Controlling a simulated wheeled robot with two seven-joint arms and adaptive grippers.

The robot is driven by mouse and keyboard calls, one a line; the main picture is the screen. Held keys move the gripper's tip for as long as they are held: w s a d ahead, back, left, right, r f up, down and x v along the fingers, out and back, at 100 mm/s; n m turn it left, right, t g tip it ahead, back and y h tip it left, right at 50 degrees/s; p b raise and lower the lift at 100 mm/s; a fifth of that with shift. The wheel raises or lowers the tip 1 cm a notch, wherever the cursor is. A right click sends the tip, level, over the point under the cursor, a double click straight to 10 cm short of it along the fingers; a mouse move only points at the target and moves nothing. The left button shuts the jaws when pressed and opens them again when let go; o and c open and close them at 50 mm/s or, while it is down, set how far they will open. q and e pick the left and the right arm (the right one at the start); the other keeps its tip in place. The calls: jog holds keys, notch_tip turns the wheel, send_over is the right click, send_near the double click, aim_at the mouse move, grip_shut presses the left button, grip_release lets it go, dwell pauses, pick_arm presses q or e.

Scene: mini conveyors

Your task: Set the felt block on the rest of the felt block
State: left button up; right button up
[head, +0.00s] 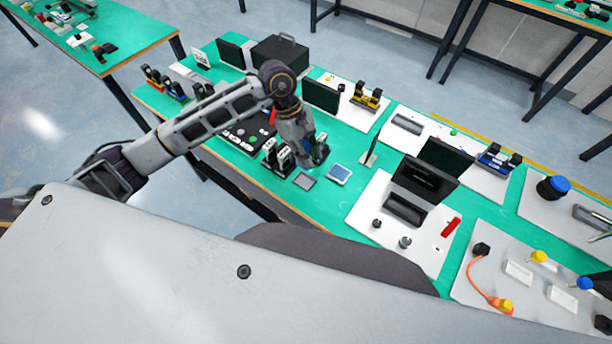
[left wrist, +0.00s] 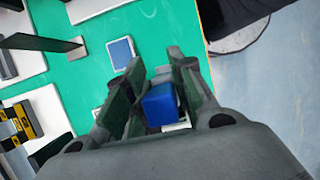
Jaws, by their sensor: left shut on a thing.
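The felt block is a blue block (left wrist: 160,104) between the fingers of my left gripper (left wrist: 157,66) in the left wrist view. My left gripper also shows in the head view (head: 314,158), low over the green table near its front edge, where it mostly hides the block. A blue square with a pale frame (head: 338,174) lies flat just right of the gripper; it also shows in the left wrist view (left wrist: 121,53). I cannot tell which is the block's rest. My right gripper is not in view.
Small black-and-white upright pieces (head: 277,158) stand close to the left gripper. A thin upright plate (head: 369,152) stands to its right. A white board (head: 360,217) with dark boxes and knobs lies further right. Bare green table shows around the squares.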

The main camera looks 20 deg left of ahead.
pick_arm(q)
notch_tip(320, 180, down, 4)
jog(key=shift+s+f+p, duration=0.1)
jog(key=shift+f+p, duration=0.05)
jog(key=shift+p, duration=0.25)
jog(key=shift+f, duration=0.65)
jog(key=shift+f+p, duration=0.45)
jog(key=shift+f, duration=1.45)
jog(key=shift+f, duration=0.15)
jog(key=o, duration=0.9)
jog(key=shift+r, duration=0.2)
